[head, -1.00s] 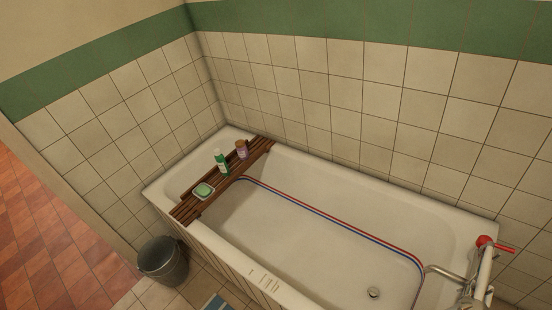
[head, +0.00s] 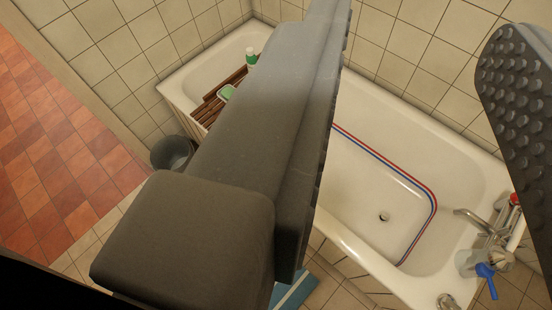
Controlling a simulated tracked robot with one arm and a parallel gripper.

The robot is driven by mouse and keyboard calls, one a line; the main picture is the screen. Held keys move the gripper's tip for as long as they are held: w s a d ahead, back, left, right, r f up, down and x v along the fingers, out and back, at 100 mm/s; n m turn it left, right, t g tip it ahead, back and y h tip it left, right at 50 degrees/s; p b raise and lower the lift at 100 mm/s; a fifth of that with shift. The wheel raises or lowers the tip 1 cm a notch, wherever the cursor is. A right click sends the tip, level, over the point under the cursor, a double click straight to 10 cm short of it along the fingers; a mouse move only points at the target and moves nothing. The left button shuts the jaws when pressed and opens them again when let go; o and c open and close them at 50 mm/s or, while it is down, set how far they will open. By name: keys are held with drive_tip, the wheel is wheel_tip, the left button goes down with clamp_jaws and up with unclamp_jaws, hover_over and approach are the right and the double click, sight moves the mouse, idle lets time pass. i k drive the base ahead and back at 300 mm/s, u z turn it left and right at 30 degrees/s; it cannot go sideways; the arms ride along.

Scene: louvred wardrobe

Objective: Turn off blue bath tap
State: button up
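The blue bath tap (head: 486,272) sits at the lower right of the head view, on the outer side of the mixer at the bath's right end. Its lever points down and to the right. The red tap (head: 514,200) is above it, partly hidden by my right finger. The metal spout (head: 468,214) reaches left over the white bath (head: 372,262). My gripper (head: 418,35) is open, with one large dark finger across the middle and a studded one at the right edge. The blue tap shows between the fingers, low in the view, and neither finger appears to touch it.
A wooden rack (head: 212,111) with a green-capped bottle (head: 251,58) and green soap (head: 226,93) lies across the bath's far left end. A grey bucket (head: 170,153) stands on the floor. A blue item (head: 295,291) lies beside the bath. Red floor tiles are clear at left.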

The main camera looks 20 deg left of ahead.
sight(482, 271)
drive_tip(key=z, duration=0.7)
drive_tip(key=k, duration=1.2)
drive_tip(key=z, duration=1.25)
drive_tip(key=i, duration=1.35)
drive_tip(key=u, duration=1.05)
drive_tip(key=i, duration=0.75)
drive_tip(key=u, duration=0.5)
